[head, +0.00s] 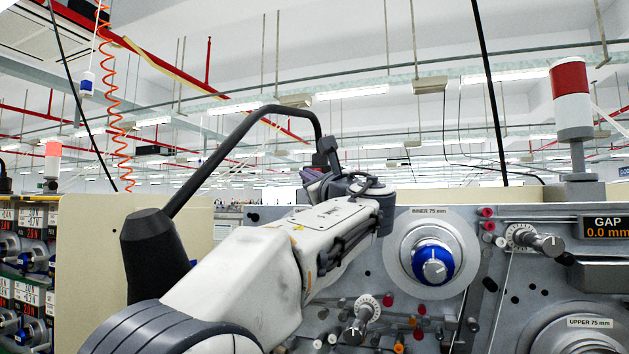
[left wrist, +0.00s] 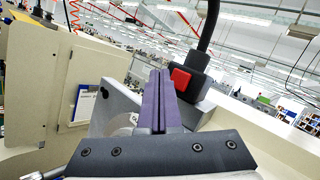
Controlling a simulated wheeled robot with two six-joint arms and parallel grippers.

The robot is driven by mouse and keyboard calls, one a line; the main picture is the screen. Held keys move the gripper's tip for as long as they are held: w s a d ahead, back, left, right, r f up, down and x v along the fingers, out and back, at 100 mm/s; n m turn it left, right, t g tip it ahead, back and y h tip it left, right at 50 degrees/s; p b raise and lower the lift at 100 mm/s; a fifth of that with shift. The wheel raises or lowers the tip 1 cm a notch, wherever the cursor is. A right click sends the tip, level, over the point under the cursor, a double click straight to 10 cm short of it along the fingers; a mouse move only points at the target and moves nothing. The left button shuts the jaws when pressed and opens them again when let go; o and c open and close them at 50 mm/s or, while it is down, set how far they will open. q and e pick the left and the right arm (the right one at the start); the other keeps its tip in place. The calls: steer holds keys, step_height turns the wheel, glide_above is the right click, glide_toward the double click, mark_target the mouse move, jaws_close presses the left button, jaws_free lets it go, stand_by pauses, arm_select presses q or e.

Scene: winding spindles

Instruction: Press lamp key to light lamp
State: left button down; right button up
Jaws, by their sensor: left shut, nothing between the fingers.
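The lamp has a black shade (head: 155,252) at left in the head view, on a bent black tube (head: 235,130). The tube runs down to a dark block at the panel's top edge. In the left wrist view that block, the lamp base (left wrist: 198,62), carries a red lamp key (left wrist: 181,78). My left gripper (head: 312,176) is at the base and partly covers it. Its purple fingers (left wrist: 159,74) are shut and empty, just left of the key in the wrist view. I cannot tell if they touch it. The shade's opening is hidden, so no light from it shows.
A grey machine panel (head: 390,325) with a blue-centred spindle (head: 433,262), knobs and pegs stands at right. A red-and-white signal tower (head: 571,98) rises above it. A beige partition (head: 85,250) is at left. The space above the panel is mostly clear.

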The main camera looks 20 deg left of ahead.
arm_select(q)
steer(key=s+b, duration=0.1)
steer(key=s, duration=0.2)
steer(key=shift+s, duration=0.2)
stand_by(0.4)
